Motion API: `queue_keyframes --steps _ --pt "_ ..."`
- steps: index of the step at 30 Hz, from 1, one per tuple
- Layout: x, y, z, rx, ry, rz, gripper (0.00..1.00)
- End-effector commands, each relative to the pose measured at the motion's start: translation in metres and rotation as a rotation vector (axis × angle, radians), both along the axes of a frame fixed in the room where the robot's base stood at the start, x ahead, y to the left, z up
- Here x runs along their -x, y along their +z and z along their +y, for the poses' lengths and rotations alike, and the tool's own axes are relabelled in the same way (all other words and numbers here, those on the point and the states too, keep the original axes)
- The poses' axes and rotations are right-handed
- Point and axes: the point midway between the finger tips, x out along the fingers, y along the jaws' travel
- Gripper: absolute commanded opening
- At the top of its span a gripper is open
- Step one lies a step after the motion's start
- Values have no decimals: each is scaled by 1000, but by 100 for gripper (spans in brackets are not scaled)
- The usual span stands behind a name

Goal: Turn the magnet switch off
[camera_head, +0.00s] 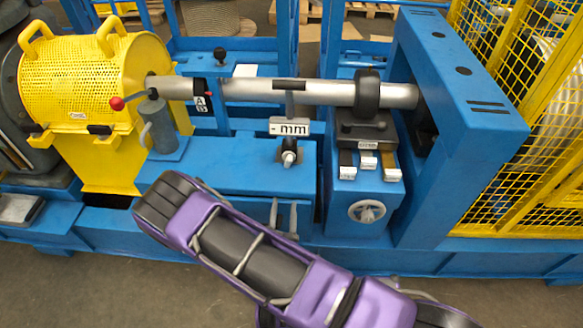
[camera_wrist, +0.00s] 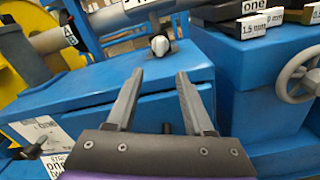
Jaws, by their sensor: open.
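No part is readable as a magnet switch, so I cannot tell which one it is. A small knob with a black base and pale tip (camera_wrist: 160,45) stands on top of the blue cabinet (camera_wrist: 95,92), straight ahead of my gripper (camera_wrist: 160,77). In the head view the same knob (camera_head: 289,156) sits below the "mm" plate (camera_head: 290,127). My gripper (camera_head: 284,204) is open, its two fingers apart with nothing between them. It is in front of the cabinet, below and short of the knob. A dark knob (camera_wrist: 35,150) shows beside a label at lower left in the wrist view.
A handwheel (camera_head: 367,211) and labelled blocks (camera_head: 367,162) are to the right. A metal shaft (camera_head: 320,92) crosses above the cabinet. My purple arm covers the lower middle of the head view.

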Motion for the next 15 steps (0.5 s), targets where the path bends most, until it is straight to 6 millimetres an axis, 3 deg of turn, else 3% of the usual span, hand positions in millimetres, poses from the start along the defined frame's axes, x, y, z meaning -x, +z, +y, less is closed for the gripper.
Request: queue_keyframes --steps 15 --pt "-112 0 -5 0 -4 -4 52"
